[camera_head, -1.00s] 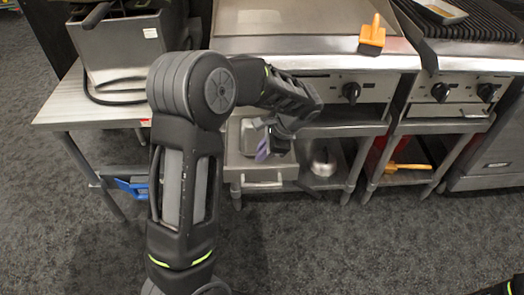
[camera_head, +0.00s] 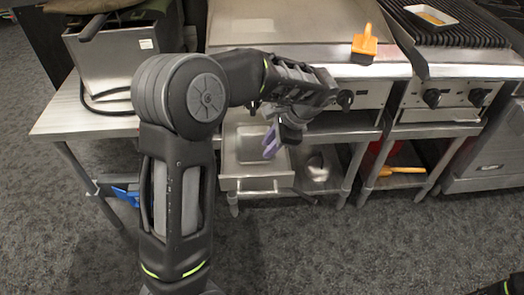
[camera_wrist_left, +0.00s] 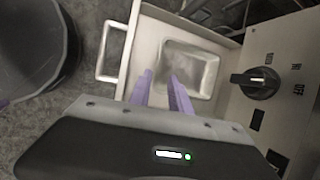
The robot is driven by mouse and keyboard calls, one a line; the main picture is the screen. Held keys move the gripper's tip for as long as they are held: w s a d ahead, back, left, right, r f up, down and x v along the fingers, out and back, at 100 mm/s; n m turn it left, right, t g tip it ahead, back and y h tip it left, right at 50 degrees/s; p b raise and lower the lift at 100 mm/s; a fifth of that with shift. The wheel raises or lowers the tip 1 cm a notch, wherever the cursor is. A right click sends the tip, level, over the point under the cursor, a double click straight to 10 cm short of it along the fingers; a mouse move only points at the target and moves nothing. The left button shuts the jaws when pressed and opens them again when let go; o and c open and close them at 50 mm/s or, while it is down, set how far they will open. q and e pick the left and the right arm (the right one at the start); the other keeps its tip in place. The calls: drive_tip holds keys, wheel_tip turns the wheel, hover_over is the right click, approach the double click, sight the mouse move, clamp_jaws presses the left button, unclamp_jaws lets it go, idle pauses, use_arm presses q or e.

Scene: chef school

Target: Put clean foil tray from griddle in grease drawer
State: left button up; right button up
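The silver foil tray (camera_head: 251,148) lies inside the open grease drawer (camera_head: 232,184) under the griddle (camera_head: 290,22). In the left wrist view the tray (camera_wrist_left: 188,72) is a shallow rounded rectangle, empty, on the floor of the drawer (camera_wrist_left: 143,60). My left gripper (camera_head: 270,143) is over the drawer, near the tray's right side in the head view. In the left wrist view its purple fingers (camera_wrist_left: 162,92) are apart with nothing between them, pointing toward the tray.
Control knobs (camera_head: 345,99) line the griddle front beside my left arm. An orange-handled scraper (camera_head: 365,43) stands at the griddle's right edge. Another tray (camera_head: 432,15) with brownish contents sits on the grill. A metal fryer box (camera_head: 120,62) stands left. A bin-like dark container (camera_wrist_left: 35,45) shows in the wrist view.

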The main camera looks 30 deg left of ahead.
use_arm(q)
drive_tip(key=shift+v, duration=1.8)
